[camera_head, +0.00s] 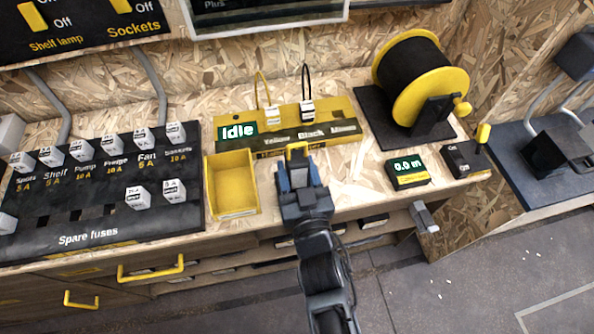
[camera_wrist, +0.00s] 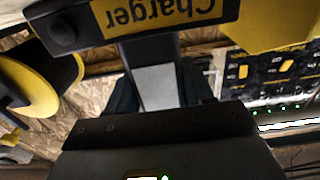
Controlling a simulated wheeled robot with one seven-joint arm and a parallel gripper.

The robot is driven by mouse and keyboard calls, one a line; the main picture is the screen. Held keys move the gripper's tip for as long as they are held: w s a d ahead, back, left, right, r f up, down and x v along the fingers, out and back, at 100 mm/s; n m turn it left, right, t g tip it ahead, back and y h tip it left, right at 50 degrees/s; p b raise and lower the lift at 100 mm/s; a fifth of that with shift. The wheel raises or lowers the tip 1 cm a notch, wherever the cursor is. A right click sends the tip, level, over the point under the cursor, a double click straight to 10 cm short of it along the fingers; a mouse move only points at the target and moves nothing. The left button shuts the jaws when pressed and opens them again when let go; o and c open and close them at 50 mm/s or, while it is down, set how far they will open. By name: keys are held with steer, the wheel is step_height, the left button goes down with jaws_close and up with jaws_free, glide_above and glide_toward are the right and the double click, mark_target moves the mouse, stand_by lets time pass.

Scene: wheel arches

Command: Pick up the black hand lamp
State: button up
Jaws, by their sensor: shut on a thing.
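The charger (camera_head: 345,128) is a yellow and dark block at the back of the bench, with "Black" and "Yellow" labels. The black hand lamp (camera_head: 307,107) stands at the charger with a black loop on top. The exact contact is hidden in the head view.
A yellow-hooked lamp (camera_head: 271,113) stands left of the black one. A yellow bin (camera_head: 231,205) is close to my gripper's left. A fuse board (camera_head: 90,225) lies farther left. A yellow cable reel (camera_head: 440,92) and a small meter box (camera_head: 407,172) stand to the right.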

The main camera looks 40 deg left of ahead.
steer(key=shift+c, duration=1.2)
steer(key=shift+r, duration=0.15)
